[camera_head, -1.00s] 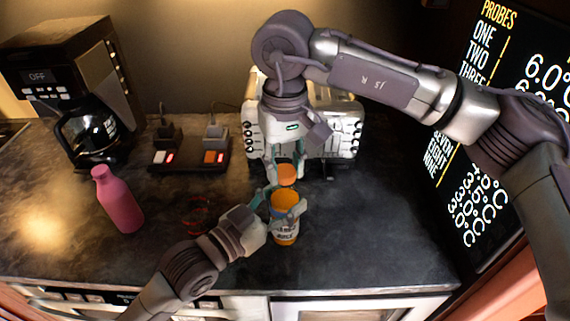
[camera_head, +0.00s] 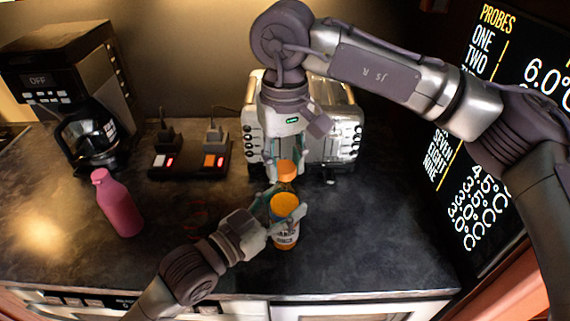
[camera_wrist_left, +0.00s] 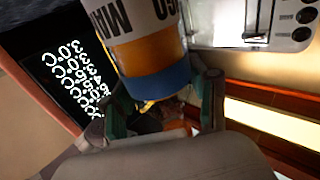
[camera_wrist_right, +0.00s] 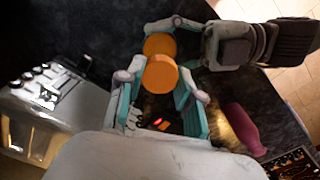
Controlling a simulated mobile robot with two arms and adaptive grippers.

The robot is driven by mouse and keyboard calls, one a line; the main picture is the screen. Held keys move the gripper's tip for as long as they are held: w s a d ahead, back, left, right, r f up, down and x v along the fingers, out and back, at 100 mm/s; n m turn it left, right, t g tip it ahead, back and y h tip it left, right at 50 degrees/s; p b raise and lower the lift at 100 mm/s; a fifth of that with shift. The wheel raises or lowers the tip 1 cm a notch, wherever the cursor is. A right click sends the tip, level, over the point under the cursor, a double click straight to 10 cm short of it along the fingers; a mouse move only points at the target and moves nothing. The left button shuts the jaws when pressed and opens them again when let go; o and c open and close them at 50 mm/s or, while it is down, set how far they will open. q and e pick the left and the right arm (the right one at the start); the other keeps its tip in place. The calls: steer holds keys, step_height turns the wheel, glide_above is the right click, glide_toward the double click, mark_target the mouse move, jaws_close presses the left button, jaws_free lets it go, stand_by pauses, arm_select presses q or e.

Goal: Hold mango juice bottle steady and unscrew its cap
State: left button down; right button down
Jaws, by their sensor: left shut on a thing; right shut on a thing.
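The mango juice bottle (camera_head: 285,238) stands upright near the counter's front, with a white label and orange contents. My left gripper (camera_head: 281,206) is shut around its upper part. In the left wrist view the bottle (camera_wrist_left: 150,50) fills the space between the fingers, its label upside down. My right gripper (camera_head: 286,161), pointing down from above, is shut on the orange cap (camera_head: 287,172). The cap is apart from the bottle, a little above it. In the right wrist view the cap (camera_wrist_right: 160,75) sits between the fingers, with the orange bottle top (camera_wrist_right: 160,45) beyond it.
A pink bottle (camera_head: 118,205) stands to the left. A power strip with switches (camera_head: 190,160) and a coffee maker (camera_head: 75,90) are behind it. A toaster (camera_head: 338,120) stands behind my right gripper. The counter right of the bottle is clear.

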mark_target(285, 167)
arm_select(q)
steer(key=shift+f, duration=0.1)
arm_select(e)
steer(key=shift+r, duration=0.15)
steer(key=shift+r, duration=2)
arm_select(q)
steer(key=shift+c, duration=1.2)
jaws_free()
